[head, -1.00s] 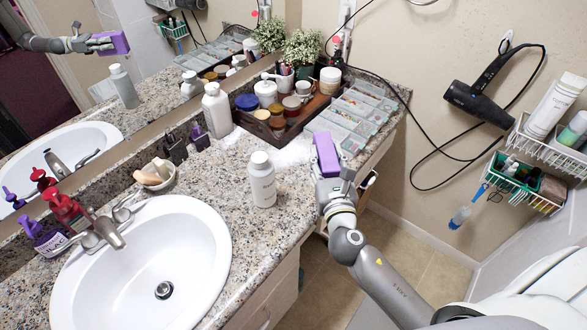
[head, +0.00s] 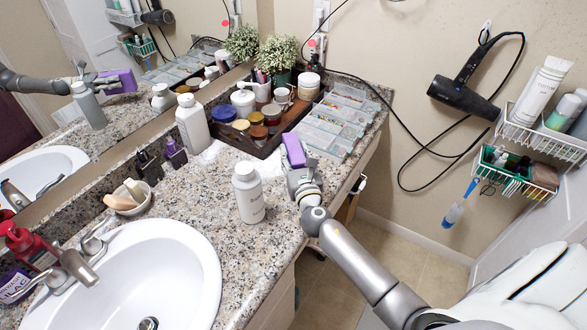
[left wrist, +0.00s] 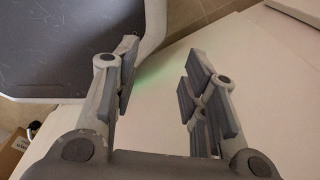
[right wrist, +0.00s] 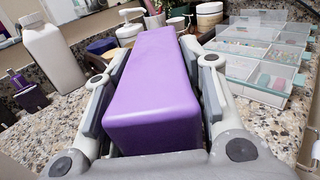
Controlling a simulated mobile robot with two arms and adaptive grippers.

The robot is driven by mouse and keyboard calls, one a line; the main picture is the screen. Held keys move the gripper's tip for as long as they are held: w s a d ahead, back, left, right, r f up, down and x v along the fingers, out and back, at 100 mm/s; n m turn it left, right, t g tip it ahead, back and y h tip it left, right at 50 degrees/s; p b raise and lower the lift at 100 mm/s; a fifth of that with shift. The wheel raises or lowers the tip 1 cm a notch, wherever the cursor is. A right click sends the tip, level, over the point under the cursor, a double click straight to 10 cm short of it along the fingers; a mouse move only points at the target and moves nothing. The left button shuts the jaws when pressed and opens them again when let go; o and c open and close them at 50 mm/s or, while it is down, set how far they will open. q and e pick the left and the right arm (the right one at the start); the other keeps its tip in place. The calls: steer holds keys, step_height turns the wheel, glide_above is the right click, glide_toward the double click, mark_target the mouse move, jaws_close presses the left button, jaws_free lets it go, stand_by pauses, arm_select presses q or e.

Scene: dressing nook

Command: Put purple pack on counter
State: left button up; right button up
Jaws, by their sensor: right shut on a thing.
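The purple pack (head: 294,150) is a small purple box. My right gripper (head: 303,176) is shut on it, at the right part of the granite counter (head: 215,240), beside the clear organizer trays. In the right wrist view the pack (right wrist: 155,95) lies lengthwise between the two fingers (right wrist: 152,85). I cannot tell whether the pack touches the counter. My left gripper (left wrist: 160,85) is open and empty in the left wrist view, over a pale surface; it does not show directly in the head view.
A white bottle (head: 249,197) stands just left of my right gripper. A dark tray (head: 262,135) of jars and clear organizer trays (head: 333,125) stand behind. The sink (head: 150,275) is at lower left. Bare counter lies between the bottle and the tray.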

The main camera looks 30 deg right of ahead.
steer(key=shift+w+d+f+b, duration=0.2)
steer(key=shift+w+f+b, duration=0.05)
steer(key=shift+w+f, duration=0.3)
steer(key=shift+w+d+f+b, duration=0.2)
steer(key=shift+w+f, duration=0.2)
steer(key=shift+f, duration=0.15)
arm_select(q)
steer(key=shift+f+b, duration=1.05)
steer(key=shift+f, duration=0.85)
arm_select(e)
steer(key=shift+w+f, duration=0.15)
steer(key=shift+f, duration=0.75)
steer(key=shift+w+f, duration=0.1)
steer(key=shift+f, duration=0.75)
arm_select(q)
steer(key=shift+f, duration=0.15)
arm_select(e)
steer(key=shift+f, duration=0.1)
steer(key=o, duration=1.2)
steer(key=shift+f, duration=0.1)
steer(key=shift+s+r, duration=0.1)
steer(key=shift+r, duration=0.1)
arm_select(q)
steer(key=shift+r, duration=0.2)
arm_select(e)
steer(key=v, duration=1.2)
steer(key=shift+f, duration=0.1)
